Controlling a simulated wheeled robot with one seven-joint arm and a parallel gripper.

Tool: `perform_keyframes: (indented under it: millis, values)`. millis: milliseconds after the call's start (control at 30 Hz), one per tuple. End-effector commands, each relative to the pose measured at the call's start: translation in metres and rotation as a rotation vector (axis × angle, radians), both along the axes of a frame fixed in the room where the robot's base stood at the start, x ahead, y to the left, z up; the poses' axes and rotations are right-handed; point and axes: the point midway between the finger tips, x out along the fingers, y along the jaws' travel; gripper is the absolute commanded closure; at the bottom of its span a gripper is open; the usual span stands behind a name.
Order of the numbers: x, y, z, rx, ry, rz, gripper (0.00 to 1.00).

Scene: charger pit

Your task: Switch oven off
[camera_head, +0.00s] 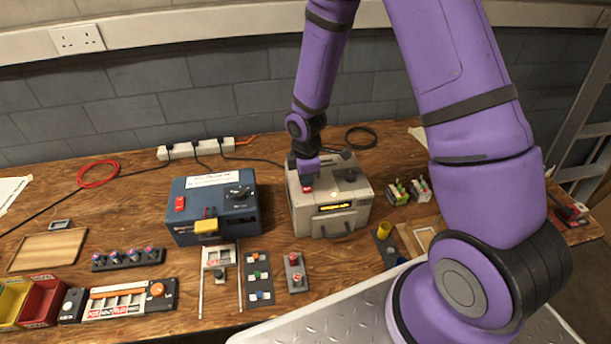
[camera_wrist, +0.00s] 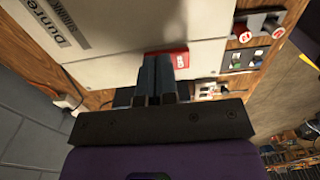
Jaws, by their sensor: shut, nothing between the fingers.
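The oven (camera_head: 345,222) is a pale grey box with a lit yellow display (camera_head: 335,207), a black knob and a front handle. A small light glows on its top. A red switch (camera_head: 307,189) sits on the top at the front left. My gripper (camera_head: 306,178) is shut and points down at this switch. In the wrist view my fingers (camera_wrist: 158,62) overlap part of the red switch (camera_wrist: 182,57) on the pale oven top (camera_wrist: 135,30). The fingers are at or very close to the switch; I cannot tell whether they touch.
A blue box (camera_head: 215,220) with its own red switch and black knob stands left of the oven. A power strip (camera_head: 196,149) with cables lies behind. Small button panels and a red-topped block (camera_head: 295,272) lie in front. Small connectors (camera_head: 410,190) stand to the right.

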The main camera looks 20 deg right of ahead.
Motion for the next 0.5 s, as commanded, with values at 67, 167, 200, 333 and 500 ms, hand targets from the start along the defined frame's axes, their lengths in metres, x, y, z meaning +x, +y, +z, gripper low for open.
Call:
perform_keyframes:
  millis: [67, 167, 200, 333, 500]
  values:
    - [-0.0028, 0.001, 0.002, 0.001, -0.002, 0.001, 1.0]
    - [-0.0062, 0.0017, 0.0037, 0.001, -0.002, 0.0, 1.0]
    - [-0.0074, 0.0019, 0.0041, 0.001, -0.002, 0.0, 1.0]
    - [-0.0088, 0.002, 0.0045, 0.001, -0.002, 0.0, 1.0]
    - [-0.0085, 0.002, 0.0046, 0.001, -0.002, 0.0, 1.0]
